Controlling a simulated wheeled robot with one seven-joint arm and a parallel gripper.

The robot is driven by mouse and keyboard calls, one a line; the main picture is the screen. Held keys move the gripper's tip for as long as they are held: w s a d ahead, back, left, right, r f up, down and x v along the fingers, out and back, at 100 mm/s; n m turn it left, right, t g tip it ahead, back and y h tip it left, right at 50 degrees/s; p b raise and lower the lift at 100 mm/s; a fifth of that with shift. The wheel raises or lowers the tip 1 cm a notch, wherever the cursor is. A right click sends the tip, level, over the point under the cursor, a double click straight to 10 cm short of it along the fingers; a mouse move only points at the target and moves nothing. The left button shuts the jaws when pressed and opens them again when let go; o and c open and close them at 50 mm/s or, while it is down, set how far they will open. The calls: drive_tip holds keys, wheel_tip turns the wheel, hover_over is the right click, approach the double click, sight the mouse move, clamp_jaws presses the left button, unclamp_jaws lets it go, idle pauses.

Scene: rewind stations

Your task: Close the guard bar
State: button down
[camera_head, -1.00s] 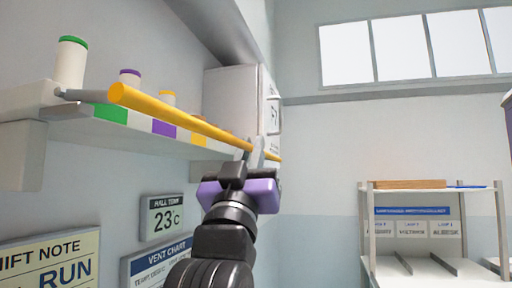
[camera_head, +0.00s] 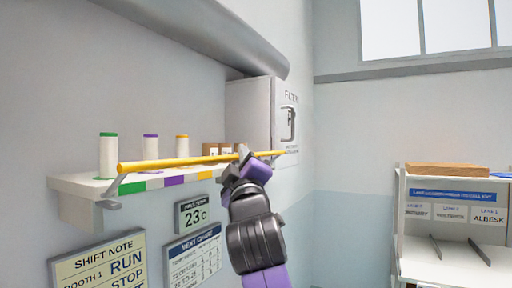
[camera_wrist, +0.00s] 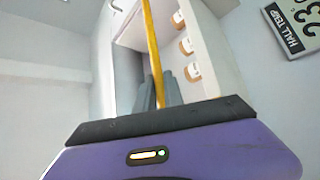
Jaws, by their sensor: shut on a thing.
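The guard bar (camera_head: 192,161) is a long yellow rod that runs along the front of the white wall shelf (camera_head: 82,186), a little above the shelf's front edge in the head view. A grey bracket (camera_head: 113,188) carries its left end. My gripper (camera_head: 243,158) is shut on the bar near its right end. In the wrist view the yellow bar (camera_wrist: 153,45) passes between my grey fingers (camera_wrist: 158,92). The fingers hide the part of the bar that they hold.
Spools with green (camera_head: 107,155), purple (camera_head: 150,152) and yellow (camera_head: 183,149) tops stand on the shelf behind the bar. A white cabinet (camera_head: 262,112) is at the shelf's right end. Wall signs (camera_head: 98,268) hang below. A rack (camera_head: 447,225) stands at the right, with open space between.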

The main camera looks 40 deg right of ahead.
drive_tip(key=shift+w+a+r+n+g+y, duration=0.35)
drive_tip(key=shift+w+n+g+y, duration=0.5)
drive_tip(key=shift+n, duration=0.7)
drive_tip(key=shift+w+a+r+n+g+y, duration=0.4)
drive_tip(key=shift+w+n+g+y, duration=0.45)
drive_tip(key=shift+n, duration=0.65)
drive_tip(key=shift+w+a+r+n+g+y, duration=0.2)
drive_tip(key=shift+w+r+n+g+y, duration=0.45)
drive_tip(key=shift+n, duration=0.9)
drive_tip(key=shift+w+f+g+y, duration=0.1)
drive_tip(key=shift+f+g+y, duration=0.05)
drive_tip(key=shift+g+y, duration=0.1)
drive_tip(key=c, duration=1.5)
unclamp_jaws()
drive_tip(key=shift+o, duration=0.2)
drive_tip(key=shift+b+v, duration=1.35)
drive_tip(key=shift+v, duration=2.5)
